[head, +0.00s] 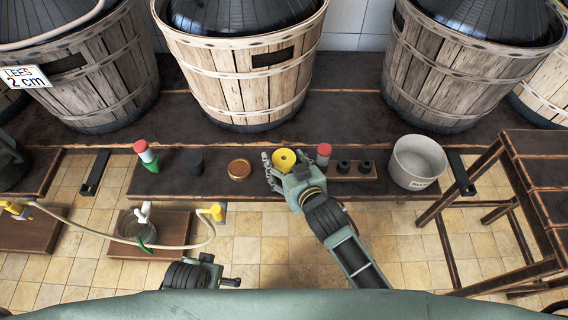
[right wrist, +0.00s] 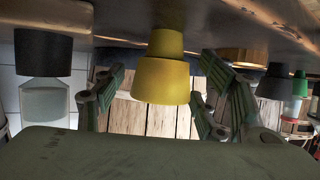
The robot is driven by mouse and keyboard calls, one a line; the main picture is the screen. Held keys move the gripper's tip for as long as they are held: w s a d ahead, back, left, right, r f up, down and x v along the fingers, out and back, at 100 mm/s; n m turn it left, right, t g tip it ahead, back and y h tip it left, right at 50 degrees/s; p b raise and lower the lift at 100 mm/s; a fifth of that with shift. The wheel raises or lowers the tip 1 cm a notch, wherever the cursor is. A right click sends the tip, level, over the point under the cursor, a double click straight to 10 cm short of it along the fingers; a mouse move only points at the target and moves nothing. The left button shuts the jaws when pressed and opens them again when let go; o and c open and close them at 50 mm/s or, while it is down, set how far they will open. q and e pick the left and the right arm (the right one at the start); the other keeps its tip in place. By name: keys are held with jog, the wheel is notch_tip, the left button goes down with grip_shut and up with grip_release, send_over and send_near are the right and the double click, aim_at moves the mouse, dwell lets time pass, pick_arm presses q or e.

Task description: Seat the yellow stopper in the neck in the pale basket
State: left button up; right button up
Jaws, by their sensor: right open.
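The yellow stopper (head: 285,160) stands on the dark low shelf in front of the baskets. My right gripper (head: 274,172) is open around it, with one finger on its left. In the right wrist view the stopper (right wrist: 162,78) hangs upside down in the picture between the spread fingers, with gaps visible on both sides. The pale basket (head: 245,80) stands behind, in the middle, with a dark demijohn (head: 240,12) inside. Its neck is beyond the top of the picture.
On the shelf are a red-capped bottle (head: 147,154), a black stopper (head: 191,162), an amber disc (head: 239,169), another red-topped item (head: 323,153), small black stoppers and a pale bucket (head: 417,162). Darker baskets (head: 95,80) flank the pale one. A wooden stand (head: 510,165) is at right.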

jog(key=shift+w+a+f, duration=0.15)
jog(key=shift+w, duration=0.15)
pick_arm(q)
jog(key=shift+r, duration=0.3)
pick_arm(e)
jog(key=c, duration=1.2)
